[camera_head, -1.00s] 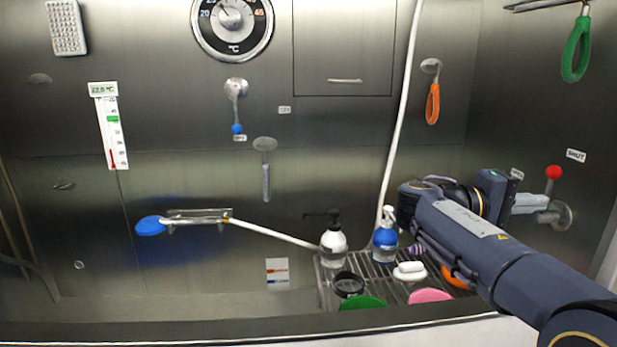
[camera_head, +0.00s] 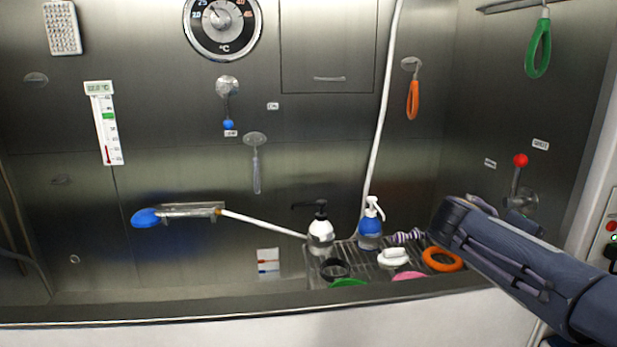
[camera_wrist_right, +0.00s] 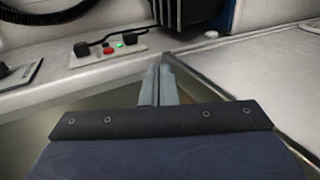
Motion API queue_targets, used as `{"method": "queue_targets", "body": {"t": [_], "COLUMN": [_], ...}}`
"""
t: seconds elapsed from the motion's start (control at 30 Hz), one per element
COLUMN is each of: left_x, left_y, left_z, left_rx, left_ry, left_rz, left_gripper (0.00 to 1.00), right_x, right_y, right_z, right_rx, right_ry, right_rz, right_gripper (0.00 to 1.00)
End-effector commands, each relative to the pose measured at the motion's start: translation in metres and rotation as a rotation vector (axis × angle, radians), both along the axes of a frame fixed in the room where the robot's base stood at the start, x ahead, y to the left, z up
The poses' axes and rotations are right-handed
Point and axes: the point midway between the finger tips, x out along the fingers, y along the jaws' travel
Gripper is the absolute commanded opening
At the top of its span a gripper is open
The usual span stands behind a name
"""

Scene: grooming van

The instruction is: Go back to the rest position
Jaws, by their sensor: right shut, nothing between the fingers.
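My right arm comes in from the right of the head view, in front of the right end of the tub. Its jaws are hardly visible there. In the right wrist view my right gripper (camera_wrist_right: 160,85) is shut, its two grey fingers together and empty. It points towards a pale ledge and floor area, touching nothing that I can see. My left gripper is not in view. On the right wall, a lever with a red knob (camera_head: 520,160) stands upright, close to the right arm in the picture.
The tub's front edge (camera_head: 200,310) runs below. A control box (camera_wrist_right: 108,50) with a red button sits on the ledge.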

Motion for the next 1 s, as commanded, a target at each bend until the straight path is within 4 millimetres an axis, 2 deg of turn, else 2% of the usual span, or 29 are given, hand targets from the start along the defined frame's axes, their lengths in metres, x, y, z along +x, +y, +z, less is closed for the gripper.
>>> {"method": "queue_targets", "body": {"t": [0.13, 0.23, 0.33, 0.43, 0.6, 0.87, 0.93, 1.0], "left_x": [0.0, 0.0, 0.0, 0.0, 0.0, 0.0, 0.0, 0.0], "left_y": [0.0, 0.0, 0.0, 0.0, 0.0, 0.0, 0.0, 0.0], "left_z": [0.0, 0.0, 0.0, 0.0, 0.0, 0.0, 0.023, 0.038], "left_rx": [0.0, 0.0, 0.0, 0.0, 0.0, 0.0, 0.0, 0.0], "left_ry": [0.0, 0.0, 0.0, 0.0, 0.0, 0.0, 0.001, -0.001], "left_rz": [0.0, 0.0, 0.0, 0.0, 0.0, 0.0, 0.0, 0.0], "left_gripper": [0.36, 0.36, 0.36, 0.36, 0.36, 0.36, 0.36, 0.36], "right_x": [-0.035, -0.07, -0.112, -0.146, -0.185, -0.22, -0.219, -0.219], "right_y": [0.0, 0.017, 0.056, 0.1, 0.159, 0.221, 0.223, 0.223], "right_z": [-0.05, -0.09, -0.127, -0.149, -0.167, -0.185, -0.16, -0.146], "right_rx": [0.255, 0.489, 0.768, 0.994, 1.246, 1.485, 1.494, 1.493], "right_ry": [0.009, -0.008, -0.067, -0.143, -0.271, -0.463, -0.465, -0.462], "right_rz": [0.032, 0.061, 0.092, 0.109, 0.104, 0.053, 0.051, 0.051], "right_gripper": [0.0, 0.0, 0.0, 0.0, 0.0, 0.0, 0.0, 0.0]}}
